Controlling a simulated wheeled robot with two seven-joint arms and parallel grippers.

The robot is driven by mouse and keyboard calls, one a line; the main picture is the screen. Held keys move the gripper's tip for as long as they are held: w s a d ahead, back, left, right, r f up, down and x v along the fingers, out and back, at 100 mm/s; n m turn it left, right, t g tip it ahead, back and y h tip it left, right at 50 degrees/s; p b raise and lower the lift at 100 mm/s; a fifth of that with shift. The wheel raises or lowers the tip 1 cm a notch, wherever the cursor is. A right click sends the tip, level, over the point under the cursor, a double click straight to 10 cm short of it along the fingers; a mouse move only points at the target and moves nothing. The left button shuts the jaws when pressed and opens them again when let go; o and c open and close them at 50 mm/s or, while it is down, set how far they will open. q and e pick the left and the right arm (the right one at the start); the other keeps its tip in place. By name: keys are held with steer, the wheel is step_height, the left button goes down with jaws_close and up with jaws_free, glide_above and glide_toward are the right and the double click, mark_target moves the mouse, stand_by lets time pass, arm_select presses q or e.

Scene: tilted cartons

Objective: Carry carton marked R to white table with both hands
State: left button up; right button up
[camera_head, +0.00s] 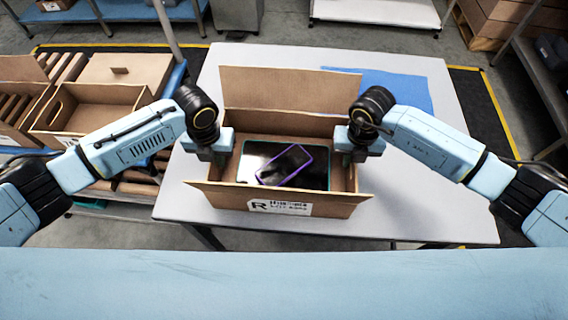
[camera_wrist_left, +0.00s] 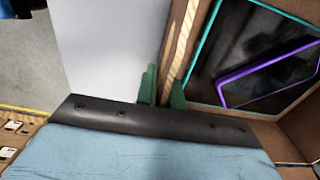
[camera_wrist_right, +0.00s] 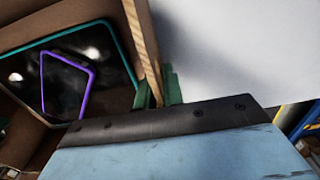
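The open carton marked R (camera_head: 300,209) is over the white table (camera_head: 440,200), its label facing me and its flaps spread. I cannot tell whether its base touches the tabletop. Inside lie a dark tablet with a teal rim (camera_head: 258,156) and a purple-rimmed phone (camera_head: 298,177). My left gripper (camera_head: 222,158) is at the carton's left wall; in the left wrist view its green fingers (camera_wrist_left: 163,92) close on both sides of that wall. My right gripper (camera_head: 347,157) is at the right wall; in the right wrist view its fingers (camera_wrist_right: 157,92) straddle that wall closely.
A blue sheet (camera_head: 390,88) lies on the table behind the carton at the right. Brown cartons (camera_head: 95,110) stand on a rack at the left. A metal shelf (camera_head: 535,75) is at the far right. The table's right side is clear.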

arm_select(q)
jaws_close()
arm_select(e)
jaws_close()
arm_select(q)
steer(key=shift+w+r, duration=0.1)
steer(key=shift+r, duration=0.05)
arm_select(e)
steer(key=shift+w+r, duration=0.1)
arm_select(q)
steer(key=shift+r, duration=0.1)
arm_select(e)
steer(key=shift+r, duration=0.15)
